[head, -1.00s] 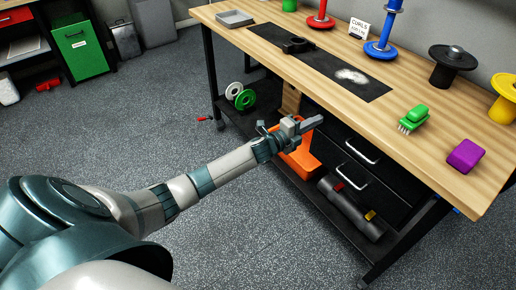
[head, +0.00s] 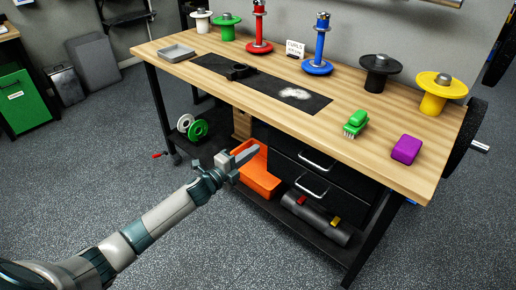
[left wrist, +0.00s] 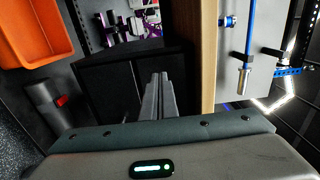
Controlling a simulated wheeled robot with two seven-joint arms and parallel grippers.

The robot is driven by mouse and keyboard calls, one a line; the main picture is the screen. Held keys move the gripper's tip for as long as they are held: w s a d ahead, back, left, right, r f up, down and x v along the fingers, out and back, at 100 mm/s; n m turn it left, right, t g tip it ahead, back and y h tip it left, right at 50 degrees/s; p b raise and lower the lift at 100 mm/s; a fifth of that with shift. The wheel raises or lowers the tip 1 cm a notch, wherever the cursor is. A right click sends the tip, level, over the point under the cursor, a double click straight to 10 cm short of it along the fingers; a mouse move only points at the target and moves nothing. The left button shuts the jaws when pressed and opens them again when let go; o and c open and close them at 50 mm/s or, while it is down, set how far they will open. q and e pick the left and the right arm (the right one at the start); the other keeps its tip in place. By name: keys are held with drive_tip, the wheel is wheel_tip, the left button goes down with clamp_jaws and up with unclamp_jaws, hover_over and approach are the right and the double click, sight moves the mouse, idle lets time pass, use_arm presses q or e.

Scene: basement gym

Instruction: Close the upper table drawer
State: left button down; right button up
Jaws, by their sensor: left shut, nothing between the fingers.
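The workbench (head: 370,140) has two black drawers under its right half. The upper drawer (head: 290,146) has a silver bar handle (head: 318,161), and the lower drawer (head: 285,173) has another (head: 311,189). I cannot tell clearly how far the upper drawer stands out. My left gripper (head: 248,155) is shut and empty, left of the drawers and in front of the orange bin. My right gripper is out of view.
The orange bin (head: 261,177) and a dark roll (head: 315,218) sit on the low shelf. The bench top carries several coloured spools, a green brush (head: 356,123) and a purple block (head: 406,149). A bench leg (head: 370,238) stands at the right. The floor in front is clear.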

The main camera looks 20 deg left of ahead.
use_arm(q)
drive_tip(key=v, duration=0.6)
drive_tip(key=shift+b, duration=0.3)
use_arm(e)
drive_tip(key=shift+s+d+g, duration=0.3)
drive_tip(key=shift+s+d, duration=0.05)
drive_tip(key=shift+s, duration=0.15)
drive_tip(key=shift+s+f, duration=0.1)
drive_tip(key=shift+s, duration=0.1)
